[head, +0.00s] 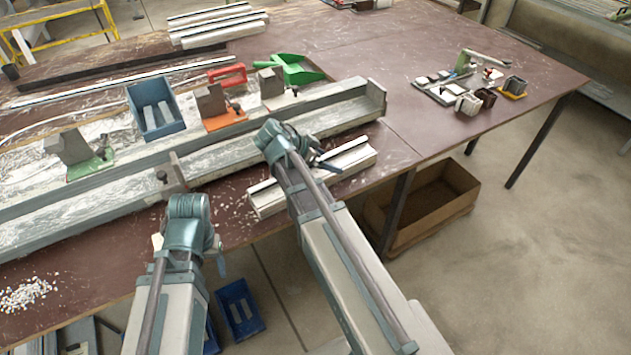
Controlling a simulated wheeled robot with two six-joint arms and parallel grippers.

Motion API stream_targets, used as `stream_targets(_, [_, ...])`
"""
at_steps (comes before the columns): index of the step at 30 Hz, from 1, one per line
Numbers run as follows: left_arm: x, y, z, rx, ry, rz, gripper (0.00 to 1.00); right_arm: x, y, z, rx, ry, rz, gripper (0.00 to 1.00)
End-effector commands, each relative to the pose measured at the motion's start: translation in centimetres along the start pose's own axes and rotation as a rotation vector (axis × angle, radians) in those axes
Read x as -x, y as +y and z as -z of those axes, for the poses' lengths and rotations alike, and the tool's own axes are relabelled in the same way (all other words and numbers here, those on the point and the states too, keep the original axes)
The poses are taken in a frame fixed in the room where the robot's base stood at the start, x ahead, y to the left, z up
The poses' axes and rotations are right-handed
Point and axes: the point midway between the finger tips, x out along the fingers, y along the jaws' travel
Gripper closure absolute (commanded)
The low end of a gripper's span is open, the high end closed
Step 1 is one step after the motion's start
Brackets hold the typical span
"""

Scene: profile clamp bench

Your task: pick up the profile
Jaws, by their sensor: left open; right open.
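A short pale profile (350,163) with a dark slot along its top lies near the front edge of the brown bench, in front of the long grey channel. My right gripper (318,160) is over the middle of this profile, and its wrist covers part of it. Its dark fingers are open; I cannot tell whether they touch the profile. My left gripper (190,232) is at the front edge of the bench, to the left of the profile and apart from it. It is open, with its fingers mostly hidden by the wrist.
The long grey channel (235,150) runs behind the profile. Clamp blocks on green (88,165) and orange bases, a blue bin (157,105) and a green dustpan (297,70) stand behind it. More profiles (218,27) lie at the back. A cardboard box (430,210) stands below the bench.

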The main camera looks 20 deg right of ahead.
Motion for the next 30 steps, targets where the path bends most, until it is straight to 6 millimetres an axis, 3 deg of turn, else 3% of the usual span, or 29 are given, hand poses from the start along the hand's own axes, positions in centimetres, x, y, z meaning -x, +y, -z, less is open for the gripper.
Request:
stream_targets(11, [-0.9,0.1,0.1,0.0,0.0,0.0,0.36,-1.2,0.0,0.0,0.0,0.0,0.0,0.0])
stream_targets(22, [-4.2,0.4,0.2,0.0,0.0,0.0,0.36,-6.0,-0.3,0.0,-0.001,0.0,-0.001,0.0])
stream_targets(30, [-4.0,0.4,0.2,0.0,0.0,0.0,0.36,-6.0,-0.3,0.3,0.001,0.0,0.0,0.02])
